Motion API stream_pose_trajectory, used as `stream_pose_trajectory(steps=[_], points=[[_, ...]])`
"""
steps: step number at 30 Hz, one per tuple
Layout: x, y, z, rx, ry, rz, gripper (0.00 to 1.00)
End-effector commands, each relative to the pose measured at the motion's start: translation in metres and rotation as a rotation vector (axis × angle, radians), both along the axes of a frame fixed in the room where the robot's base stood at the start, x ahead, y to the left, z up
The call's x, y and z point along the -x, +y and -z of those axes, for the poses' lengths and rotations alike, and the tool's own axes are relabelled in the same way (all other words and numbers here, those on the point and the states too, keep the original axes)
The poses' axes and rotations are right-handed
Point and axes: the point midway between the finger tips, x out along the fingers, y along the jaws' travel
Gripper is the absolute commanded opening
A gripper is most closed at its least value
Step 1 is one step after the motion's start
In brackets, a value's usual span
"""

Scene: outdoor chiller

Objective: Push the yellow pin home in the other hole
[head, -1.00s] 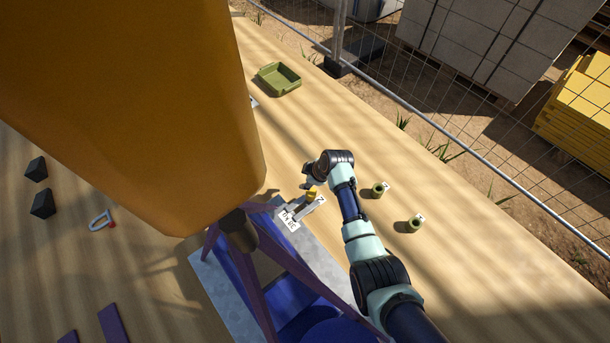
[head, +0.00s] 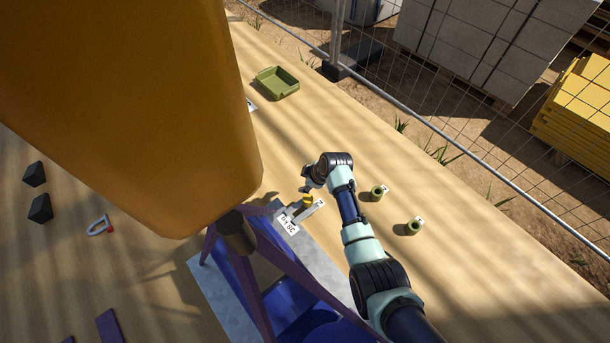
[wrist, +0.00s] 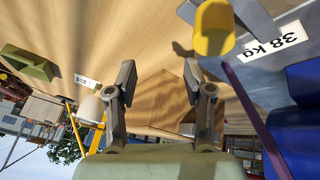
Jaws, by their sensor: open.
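The yellow pin (head: 308,199) stands at a grey metal bracket (head: 300,213) on the plate edge, just below my gripper (head: 309,181) in the head view. In the wrist view, the yellow pin's rounded head (wrist: 213,28) shows at upper right, beside the grey bracket (wrist: 257,18). My gripper (wrist: 160,82) is open there, with nothing between its fingers, and the pin lies outside them, apart from the fingertips. How deep the pin sits, and the holes themselves, cannot be seen.
Two green cylinders (head: 377,193) (head: 414,226) stand right of my arm. A green tray (head: 277,82) lies at the back. A large orange body (head: 130,110) on purple legs (head: 275,258) blocks the left. Black blocks and a shackle (head: 101,225) lie far left.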

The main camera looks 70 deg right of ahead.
Motion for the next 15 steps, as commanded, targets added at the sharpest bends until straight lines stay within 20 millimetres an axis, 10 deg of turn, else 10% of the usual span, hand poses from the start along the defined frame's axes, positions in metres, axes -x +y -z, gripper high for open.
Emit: stream_pose_trajectory(steps=[1,15], points=[[0.032,0.046,0.085,-0.085,0.060,0.000,0.52],[0.051,0.053,0.046,-0.090,0.064,0.000,0.52]])
